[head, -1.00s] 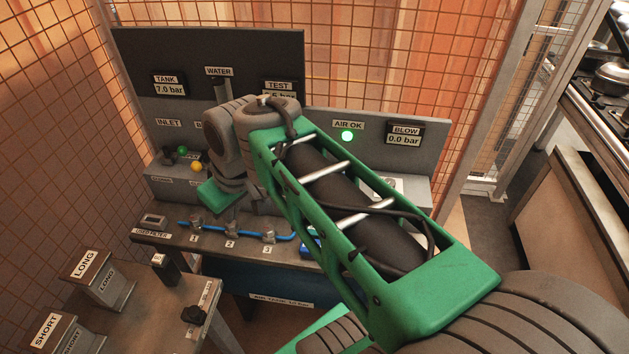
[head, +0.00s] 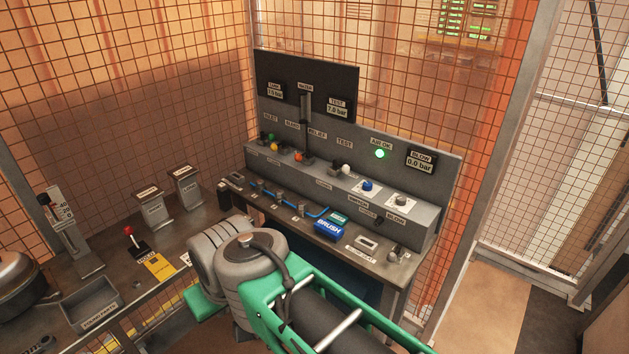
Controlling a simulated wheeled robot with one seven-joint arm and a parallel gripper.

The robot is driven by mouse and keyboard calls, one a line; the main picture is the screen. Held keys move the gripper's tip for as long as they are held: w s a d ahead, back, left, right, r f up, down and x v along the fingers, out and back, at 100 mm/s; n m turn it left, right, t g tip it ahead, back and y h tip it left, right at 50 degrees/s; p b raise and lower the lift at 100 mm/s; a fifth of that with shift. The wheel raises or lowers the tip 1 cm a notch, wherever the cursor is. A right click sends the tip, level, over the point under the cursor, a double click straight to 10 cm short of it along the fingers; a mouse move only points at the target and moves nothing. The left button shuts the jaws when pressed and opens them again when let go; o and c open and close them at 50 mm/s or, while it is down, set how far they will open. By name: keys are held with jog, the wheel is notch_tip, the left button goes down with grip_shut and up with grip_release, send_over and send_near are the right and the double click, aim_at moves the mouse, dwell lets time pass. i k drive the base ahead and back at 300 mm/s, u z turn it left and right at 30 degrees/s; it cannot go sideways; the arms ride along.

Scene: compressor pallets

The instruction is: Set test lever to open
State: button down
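The grey valve panel (head: 433,191) stands at the back of the bench. Its TEST label (head: 344,143) is right of the RELIEF label (head: 317,133). Below the TEST label sits a small white-knobbed lever (head: 346,169), seemingly the test lever; its exact position is too small to tell. The TEST gauge (head: 339,106) reads about 7.0 bar. My arm comes in from the bottom right, and its wrist is in front of the bench, below and left of the panel. My gripper's fingers are hidden or out of frame.
Green, orange and other knobs (head: 298,156) line the panel left of the white one. The BRUSH box (head: 328,230) and a blue hose (head: 290,202) lie on the bench. A green AIR OK lamp (head: 379,153) is lit. A side table (head: 158,238) and mesh fence (head: 130,90) are at left.

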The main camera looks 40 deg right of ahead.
aim_at(345, 168)
jog(key=z, duration=0.55)
jog(key=i, duration=0.45)
jog(key=z, duration=0.6)
jog(key=i, duration=0.8)
jog(key=u, duration=0.65)
jog(key=i, duration=0.5)
jog(key=u, duration=0.5)
